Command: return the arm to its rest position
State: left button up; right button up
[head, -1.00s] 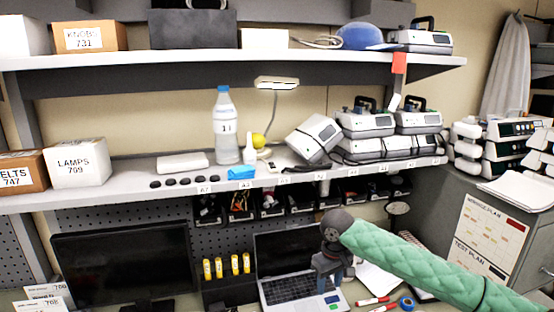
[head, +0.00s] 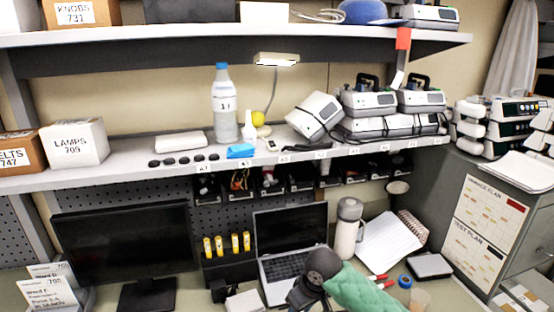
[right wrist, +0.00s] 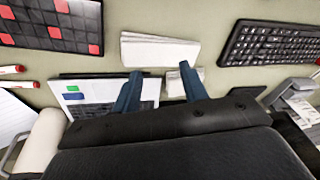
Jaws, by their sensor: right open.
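My right arm, in a green quilted sleeve (head: 362,292), comes in from the lower right in the head view. Its dark gripper (head: 306,294) is low at the bottom edge, in front of the laptop (head: 290,238), with its tips hard to make out. In the right wrist view the right gripper (right wrist: 160,76) has its two blue fingers apart with nothing between them. The fingers are over the desk, by the laptop's edge and a white paper stack (right wrist: 160,50). My left gripper is not in view.
A monitor (head: 120,250) is at left. Markers and a blue tape roll (head: 405,281) lie near my sleeve. Infusion pumps (head: 370,103) and a bottle (head: 224,105) sit on the shelf above.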

jog(key=s+d+f+m+t+y, duration=0.15)
jog(key=s+f, duration=0.45)
jog(key=s, duration=0.6)
jog(key=s+d+f+m+h, duration=0.2)
jog(key=s+d, duration=0.5)
jog(key=s, duration=0.1)
jog(key=s+d+f+m+h, duration=0.2)
jog(key=s+d+f, duration=0.1)
jog(key=s+d, duration=0.45)
jog(key=s+a+f+b+x, duration=0.1)
jog(key=s+b+x, duration=0.2)
jog(key=x, duration=1.2)
jog(key=s+a+f+b+x, duration=0.1)
jog(key=s+b+x, duration=0.25)
jog(key=x, duration=1.15)
jog(key=s+f+b, duration=0.3)
jog(key=s+f, duration=0.1)
jog(key=f, duration=1.1)
jog(key=s+f+g+b, duration=0.1)
jog(key=s+f+b, duration=0.2)
jog(key=f, duration=1.1)
jog(key=shift+s+a+f+n, duration=0.2)
jog(key=shift+s+f+n, duration=0.2)
jog(key=shift+s, duration=0.1)
